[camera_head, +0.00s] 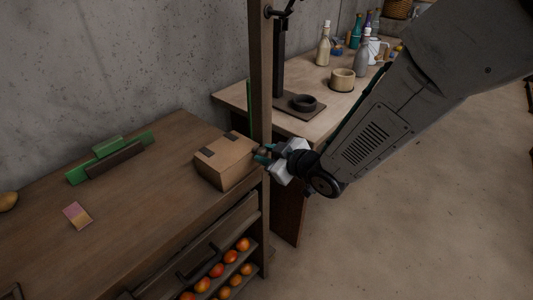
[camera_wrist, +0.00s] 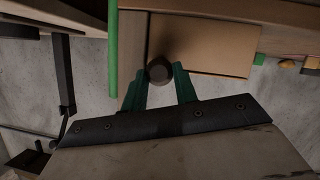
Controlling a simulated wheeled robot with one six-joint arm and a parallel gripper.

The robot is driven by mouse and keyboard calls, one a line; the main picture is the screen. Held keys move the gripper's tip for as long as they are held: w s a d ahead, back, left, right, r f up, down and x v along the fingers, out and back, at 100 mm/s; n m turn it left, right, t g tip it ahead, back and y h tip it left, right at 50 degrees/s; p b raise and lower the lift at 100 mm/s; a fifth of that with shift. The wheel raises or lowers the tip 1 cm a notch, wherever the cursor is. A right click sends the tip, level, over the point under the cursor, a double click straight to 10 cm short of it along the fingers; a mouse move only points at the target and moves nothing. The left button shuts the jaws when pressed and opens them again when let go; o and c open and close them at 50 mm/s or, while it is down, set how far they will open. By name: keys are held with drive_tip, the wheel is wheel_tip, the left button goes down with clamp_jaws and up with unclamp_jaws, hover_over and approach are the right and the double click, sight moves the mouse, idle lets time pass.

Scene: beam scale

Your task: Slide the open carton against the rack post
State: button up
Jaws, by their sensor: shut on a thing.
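The brown carton (camera_head: 222,163) sits on the right end of the wooden rack top, with two dark patches on its top. I cannot tell whether a flap is open. The wooden rack post (camera_head: 260,70) rises close by the carton's right side; I cannot tell whether they touch. My gripper (camera_head: 263,154) is at the carton's right side, by the post. In the wrist view, its green fingers (camera_wrist: 160,80) are shut on a dark round-ended piece (camera_wrist: 160,70), with the carton (camera_wrist: 215,45) just beyond. What that piece belongs to is hidden.
A green block piece (camera_head: 110,152) and a pink-yellow card (camera_head: 77,215) lie on the rack top (camera_head: 160,200) to the left. Orange fruit (camera_head: 217,270) fills lower shelves. A second table (camera_head: 310,125) behind holds bottles, a wooden cup (camera_head: 342,79) and a dark stand.

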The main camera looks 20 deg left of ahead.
drive_tip(key=shift+s+d, duration=0.45)
drive_tip(key=shift+d, duration=0.4)
drive_tip(key=shift+s+d, duration=0.4)
drive_tip(key=shift+d, duration=0.45)
drive_tip(key=shift+w, duration=0.1)
clamp_jaws()
drive_tip(key=o, duration=1.1)
unclamp_jaws()
drive_tip(key=v, duration=0.7)
drive_tip(key=shift+d+r, duration=0.15)
drive_tip(key=shift+d, duration=0.15)
